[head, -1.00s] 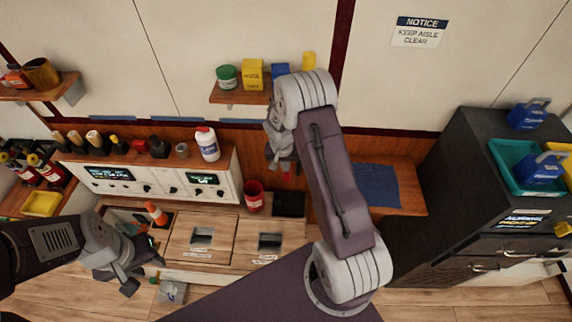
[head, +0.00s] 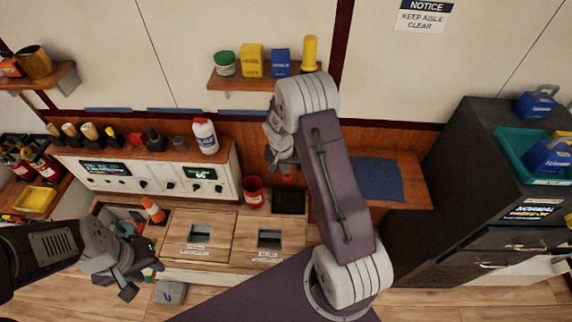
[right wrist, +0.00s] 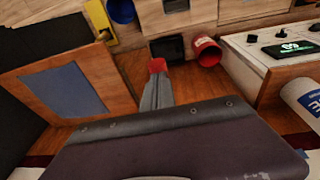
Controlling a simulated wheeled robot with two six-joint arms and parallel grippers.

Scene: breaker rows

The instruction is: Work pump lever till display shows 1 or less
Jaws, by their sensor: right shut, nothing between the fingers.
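A small display with green digits (head: 201,173) is on the white panel at left centre. It also shows in the right wrist view (right wrist: 290,47), where I cannot read its value surely. A red-tipped piece (right wrist: 157,65), perhaps the pump lever's grip, shows just beyond my right fingertips. I cannot tell whether they touch it, and my arm hides most of it in the head view. My right gripper (head: 284,168) is shut and empty, pointing down in front of the wooden back wall. My left gripper (head: 139,278) is open and empty at lower left, away from the panel.
A red cup (head: 253,192) and a black tray (head: 289,201) stand left of and below my right gripper. A white bottle (head: 205,137) stands on the panel's top. A blue mat (head: 377,180) lies to the right, before a dark cabinet (head: 465,190). A shelf (head: 230,83) hangs above.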

